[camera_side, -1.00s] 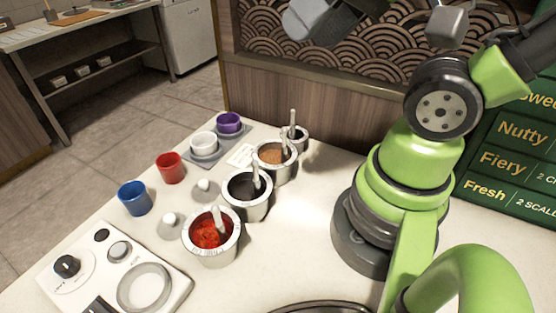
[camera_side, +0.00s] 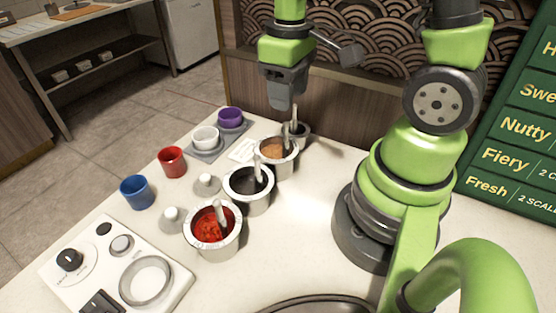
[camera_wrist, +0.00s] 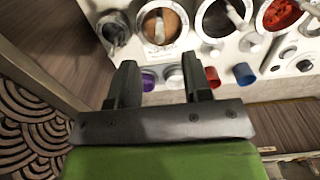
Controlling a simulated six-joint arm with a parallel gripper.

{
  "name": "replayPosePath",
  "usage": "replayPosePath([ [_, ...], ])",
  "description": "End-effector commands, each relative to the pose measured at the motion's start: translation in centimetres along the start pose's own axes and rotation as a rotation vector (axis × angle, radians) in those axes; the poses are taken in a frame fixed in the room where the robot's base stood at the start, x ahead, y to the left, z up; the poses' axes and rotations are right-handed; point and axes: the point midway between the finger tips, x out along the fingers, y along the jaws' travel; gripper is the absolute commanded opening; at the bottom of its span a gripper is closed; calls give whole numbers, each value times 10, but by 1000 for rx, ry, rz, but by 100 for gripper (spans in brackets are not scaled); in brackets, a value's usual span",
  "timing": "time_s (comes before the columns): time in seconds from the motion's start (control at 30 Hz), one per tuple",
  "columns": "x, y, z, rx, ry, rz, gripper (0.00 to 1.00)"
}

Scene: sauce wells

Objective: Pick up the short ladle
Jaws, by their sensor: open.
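Several pale-handled ladles stand in a row of metal wells, and I cannot tell which is the short one. One leans in the front well of red sauce (camera_side: 220,218), one in the dark-sauce well (camera_side: 258,168), one in the brown-sauce well (camera_side: 286,135), and one in the small back well (camera_side: 295,114). In the wrist view, ladles show in the brown well (camera_wrist: 158,30) and the dark well (camera_wrist: 234,14). My gripper (camera_side: 281,104) is open and empty, pointing down above the back wells. In the wrist view, its fingers (camera_wrist: 158,66) are spread apart.
Purple (camera_side: 230,117), white (camera_side: 206,136), red (camera_side: 172,161) and blue (camera_side: 136,191) cups stand left of the wells. Two small pale knobs (camera_side: 207,184) sit between. A white control panel (camera_side: 118,268) lies at front left. A patterned wooden partition (camera_side: 340,110) rises behind.

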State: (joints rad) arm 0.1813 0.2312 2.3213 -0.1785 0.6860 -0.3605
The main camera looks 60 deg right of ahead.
Motion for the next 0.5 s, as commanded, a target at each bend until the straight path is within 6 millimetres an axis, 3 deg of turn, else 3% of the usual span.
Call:
replayPosePath([
  [0.1, 18, 0, 1, 1, -6, -2, 45],
  [0.5, 54, 0, -1, 3, -5, -2, 45],
])
